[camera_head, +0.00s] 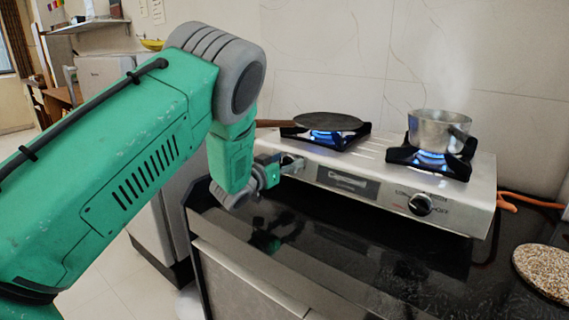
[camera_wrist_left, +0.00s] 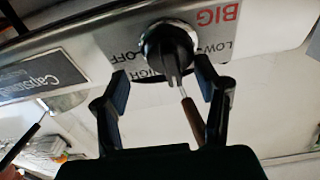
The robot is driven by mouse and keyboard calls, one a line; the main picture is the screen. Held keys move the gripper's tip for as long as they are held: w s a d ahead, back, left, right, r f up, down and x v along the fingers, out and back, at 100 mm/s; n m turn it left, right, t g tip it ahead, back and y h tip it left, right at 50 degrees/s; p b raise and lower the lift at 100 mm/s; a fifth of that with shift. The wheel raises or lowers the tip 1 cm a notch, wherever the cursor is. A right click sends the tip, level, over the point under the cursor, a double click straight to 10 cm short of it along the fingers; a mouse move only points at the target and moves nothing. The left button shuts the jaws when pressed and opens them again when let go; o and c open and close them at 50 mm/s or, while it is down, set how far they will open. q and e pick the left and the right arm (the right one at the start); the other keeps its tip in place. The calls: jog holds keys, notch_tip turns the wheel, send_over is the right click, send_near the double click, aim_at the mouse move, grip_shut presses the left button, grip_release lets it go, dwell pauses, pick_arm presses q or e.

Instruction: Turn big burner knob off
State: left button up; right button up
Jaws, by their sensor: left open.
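The big burner knob (camera_wrist_left: 168,48) is round and dark with a raised grip. In the left wrist view it sits beside a red BIG label, with LOW, HIGH and OFF marks around it. My left gripper (camera_wrist_left: 162,84) is open, its two fingers on either side of the knob's lower part; I cannot tell whether they touch it. In the head view my left gripper (camera_head: 286,164) is at the left end of the silver stove (camera_head: 385,185) front and hides this knob. Blue flames burn under the dark pan (camera_head: 328,122) and the steaming pot (camera_head: 437,131).
A second knob (camera_head: 421,204) is on the stove's right front. The pan's wooden handle (camera_head: 276,123) points left, above my gripper. The black countertop (camera_head: 370,235) in front of the stove is mostly clear. A round speckled mat (camera_head: 545,268) lies at the right.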

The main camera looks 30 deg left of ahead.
pick_arm(q)
jog(key=shift+w+a+f, duration=0.1)
jog(key=shift+a+f, duration=0.25)
jog(key=shift+a, duration=0.75)
jog(key=c, duration=0.3)
jog(key=shift+a, duration=0.1)
jog(key=c, duration=0.7)
jog(key=shift+r, duration=0.1)
jog(key=shift+c, duration=0.6)
jog(key=shift+d+r, duration=0.1)
jog(key=shift+d, duration=0.55)
jog(key=shift+a, duration=0.35)
pick_arm(e)
jog(key=shift+a+r, duration=0.15)
jog(key=shift+a, duration=0.3)
pick_arm(q)
jog(key=shift+d, duration=0.15)
pick_arm(e)
jog(key=shift+d, duration=0.15)
